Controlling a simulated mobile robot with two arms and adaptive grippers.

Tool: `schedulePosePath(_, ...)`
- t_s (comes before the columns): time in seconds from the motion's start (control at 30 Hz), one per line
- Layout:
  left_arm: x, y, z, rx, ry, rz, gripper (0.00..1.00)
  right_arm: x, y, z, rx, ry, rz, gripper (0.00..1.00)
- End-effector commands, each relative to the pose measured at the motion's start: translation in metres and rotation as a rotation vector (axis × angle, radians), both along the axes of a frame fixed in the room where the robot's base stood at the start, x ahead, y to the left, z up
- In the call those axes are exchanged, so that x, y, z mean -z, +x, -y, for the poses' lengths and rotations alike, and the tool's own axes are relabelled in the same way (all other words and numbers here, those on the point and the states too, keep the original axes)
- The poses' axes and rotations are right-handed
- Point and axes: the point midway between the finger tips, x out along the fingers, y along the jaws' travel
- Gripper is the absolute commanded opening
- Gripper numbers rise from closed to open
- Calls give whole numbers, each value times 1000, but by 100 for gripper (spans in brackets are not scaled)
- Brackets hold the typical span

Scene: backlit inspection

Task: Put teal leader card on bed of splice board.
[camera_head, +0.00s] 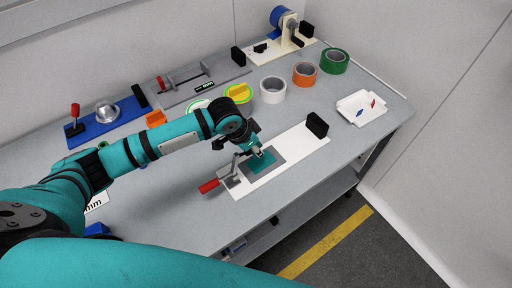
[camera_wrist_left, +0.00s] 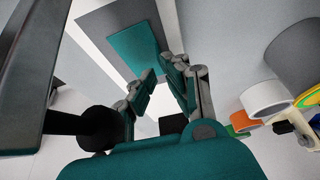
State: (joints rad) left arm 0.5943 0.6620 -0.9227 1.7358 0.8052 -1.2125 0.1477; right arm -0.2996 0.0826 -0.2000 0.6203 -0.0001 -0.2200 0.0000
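The teal leader card (camera_head: 262,162) lies flat on the dark grey bed (camera_head: 278,153) of the white splice board (camera_head: 300,146), as far as the head view shows. In the left wrist view the card (camera_wrist_left: 134,48) shows against the grey bed (camera_wrist_left: 98,19), slightly turned to it. My left gripper (camera_head: 258,153) is over the board, close to the card's edge. Contact with the card is unclear. My right gripper is out of view.
A red-handled clamp (camera_head: 210,185) stands at the board's left end and a black block (camera_head: 317,125) at its right end. Behind are white (camera_head: 272,90), orange (camera_head: 305,74) and green (camera_head: 334,61) tape rolls. A white tray (camera_head: 362,108) holds small red and blue pieces.

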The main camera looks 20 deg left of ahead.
Motion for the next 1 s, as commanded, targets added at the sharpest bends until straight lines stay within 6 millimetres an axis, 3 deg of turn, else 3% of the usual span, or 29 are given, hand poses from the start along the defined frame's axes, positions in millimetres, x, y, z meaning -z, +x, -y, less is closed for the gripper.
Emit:
schedulePosePath(0.03,6,-4,-1,2,6,-13,19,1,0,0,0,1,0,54)
schedulePosePath(0.1,6,-5,-1,2,6,-14,28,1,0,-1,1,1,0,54)
schedulePosePath(0.47,1,-5,-1,2,8,-14,29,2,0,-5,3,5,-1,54)
schedulePosePath(1.0,-100,-31,-25,0,3,-5,29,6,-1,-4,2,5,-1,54)
